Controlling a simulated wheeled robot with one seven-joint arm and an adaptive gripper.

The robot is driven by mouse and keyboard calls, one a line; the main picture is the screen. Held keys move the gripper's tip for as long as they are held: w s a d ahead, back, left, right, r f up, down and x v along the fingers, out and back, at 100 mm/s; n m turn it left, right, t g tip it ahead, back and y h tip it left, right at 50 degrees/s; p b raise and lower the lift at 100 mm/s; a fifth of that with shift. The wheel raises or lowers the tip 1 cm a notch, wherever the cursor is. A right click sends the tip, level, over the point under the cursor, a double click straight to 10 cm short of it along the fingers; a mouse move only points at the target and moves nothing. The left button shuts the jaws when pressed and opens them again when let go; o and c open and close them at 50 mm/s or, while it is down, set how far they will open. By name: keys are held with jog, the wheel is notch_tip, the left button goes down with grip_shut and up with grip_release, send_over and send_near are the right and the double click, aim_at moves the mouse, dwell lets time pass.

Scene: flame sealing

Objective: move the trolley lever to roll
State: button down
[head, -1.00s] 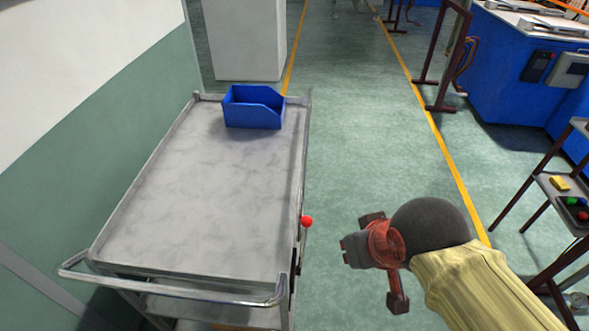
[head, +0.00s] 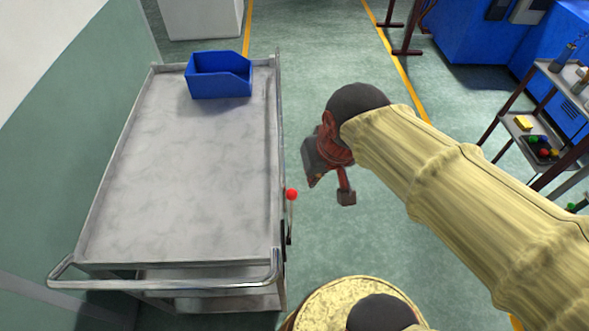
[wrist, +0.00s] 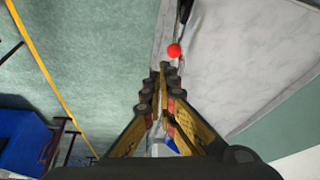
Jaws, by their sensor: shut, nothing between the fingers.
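The trolley (head: 180,170) is a grey metal cart with a push handle (head: 165,284) at its near end. Its lever has a red knob (head: 291,194) and a thin stem down to a dark plate (head: 285,241) on the right side. The knob stands up, close to the level of the tray top. My gripper (head: 312,182) is just right of and slightly beyond the knob, apart from it. In the wrist view my gripper (wrist: 169,68) is shut and empty, with the red knob (wrist: 174,50) just past its fingertips. I can read no lever marking.
A blue bin (head: 220,76) stands at the tray's far end. A green wall (head: 60,180) runs along the trolley's left. A rack with small parts (head: 530,130) and blue machines (head: 465,45) stand at right. The floor between is clear.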

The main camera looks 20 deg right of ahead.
jog(key=w+m+g+p, duration=0.2)
jog(key=w+g+p, duration=0.1)
jog(key=w+p, duration=0.65)
jog(key=w+d+f+m+g+p, duration=0.1)
jog(key=w+f+m+g+p, duration=0.1)
jog(key=w+f+p, duration=0.2)
notch_tip(320, 180, down, 2)
jog(key=p, duration=0.2)
jog(key=shift+w+g+p, duration=0.35)
jog(key=shift+g, duration=0.05)
jog(key=shift+f, duration=0.15)
jog(key=s+a+f, duration=0.1)
jog(key=s+f, duration=0.3)
jog(key=f, duration=0.4)
jog(key=shift+s+a, duration=0.2)
jog(key=shift+a, duration=0.1)
jog(key=shift+r, duration=0.1)
